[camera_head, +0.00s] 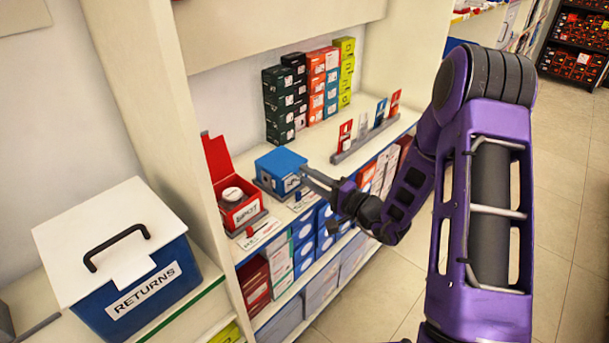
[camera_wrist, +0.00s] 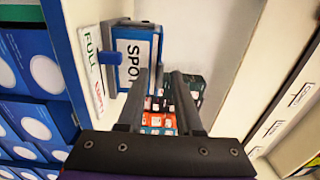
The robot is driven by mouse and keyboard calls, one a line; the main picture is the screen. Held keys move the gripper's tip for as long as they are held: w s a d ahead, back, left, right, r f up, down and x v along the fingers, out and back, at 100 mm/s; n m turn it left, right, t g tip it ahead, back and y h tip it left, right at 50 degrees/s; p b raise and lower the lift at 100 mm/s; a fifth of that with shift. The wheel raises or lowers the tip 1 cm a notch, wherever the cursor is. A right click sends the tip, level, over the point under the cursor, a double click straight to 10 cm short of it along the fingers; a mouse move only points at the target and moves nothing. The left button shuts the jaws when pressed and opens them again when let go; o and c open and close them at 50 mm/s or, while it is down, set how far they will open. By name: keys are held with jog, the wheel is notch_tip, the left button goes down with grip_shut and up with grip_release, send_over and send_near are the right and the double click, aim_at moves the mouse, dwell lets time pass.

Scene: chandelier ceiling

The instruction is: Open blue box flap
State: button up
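The blue box (camera_head: 279,163) stands on the shelf with its blue top flap shut in the head view. Its front has a white label, and the wrist view shows the box (camera_wrist: 136,48) at the upper left with "SPOT" on that label. My gripper (camera_head: 306,177) is at the right front of the box. In the wrist view my gripper (camera_wrist: 161,72) has its two fingers apart with nothing between them. The left fingertip overlaps the box's edge in that view; I cannot tell whether it touches.
An open red box (camera_head: 236,198) with its lid raised stands left of the blue box. Stacked shoe boxes (camera_head: 310,90) are at the back. A display rail (camera_head: 367,140) lies to the right. A RETURNS bin (camera_head: 130,285) is at lower left. Boxes fill the shelf below.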

jog(key=shift+x, duration=0.85)
grip_shut()
dwell(0.8)
